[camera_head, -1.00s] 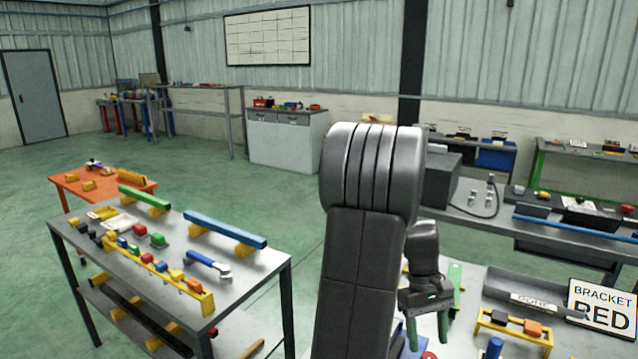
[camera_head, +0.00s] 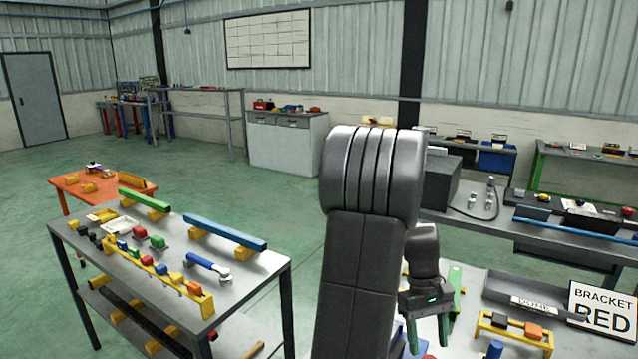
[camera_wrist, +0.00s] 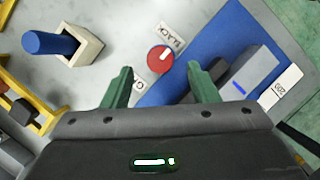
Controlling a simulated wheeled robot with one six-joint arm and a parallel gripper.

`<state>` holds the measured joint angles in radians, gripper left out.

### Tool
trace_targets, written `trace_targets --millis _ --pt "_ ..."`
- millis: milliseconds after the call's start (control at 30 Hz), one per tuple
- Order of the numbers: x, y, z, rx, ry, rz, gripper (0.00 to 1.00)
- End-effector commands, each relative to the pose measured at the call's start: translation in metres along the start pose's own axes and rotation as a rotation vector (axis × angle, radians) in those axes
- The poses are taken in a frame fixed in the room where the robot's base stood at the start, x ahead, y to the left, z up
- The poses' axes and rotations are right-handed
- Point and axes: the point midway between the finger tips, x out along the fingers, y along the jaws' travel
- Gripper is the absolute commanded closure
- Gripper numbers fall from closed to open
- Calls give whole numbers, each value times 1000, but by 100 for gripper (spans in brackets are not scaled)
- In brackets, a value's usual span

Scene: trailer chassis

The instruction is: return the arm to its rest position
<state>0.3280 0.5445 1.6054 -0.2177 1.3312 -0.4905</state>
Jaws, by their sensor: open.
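My gripper (camera_head: 429,331) hangs at the end of my arm over the right-hand table (camera_head: 470,278), fingers pointing down. In the wrist view my gripper (camera_wrist: 160,84) has its two green fingers spread apart with nothing held between them. Below and beyond the fingertips is a round red disc (camera_wrist: 161,59) with a white mark, beside small paper labels. My arm's large grey links cover part of the table in the head view.
A blue mat (camera_wrist: 219,52) lies under the gripper, with a grey block (camera_wrist: 243,85) on it. A blue cylinder (camera_wrist: 48,43) meets a beige box (camera_wrist: 80,45). A sign reading BRACKET RED (camera_head: 602,310) stands at right. The left table (camera_head: 130,275) holds several coloured parts.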

Motion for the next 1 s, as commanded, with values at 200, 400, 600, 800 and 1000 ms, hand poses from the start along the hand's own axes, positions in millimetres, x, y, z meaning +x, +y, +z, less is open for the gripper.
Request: trace_targets --millis 200,400,600,800,1000 --pt "41 0 1 21 -1 -11 46" --pt "38 3 1 260 1 -108 46" --pt "39 4 1 484 1 -201 46" --pt "39 5 2 705 1 -293 46" --pt "40 6 3 921 1 -383 46"
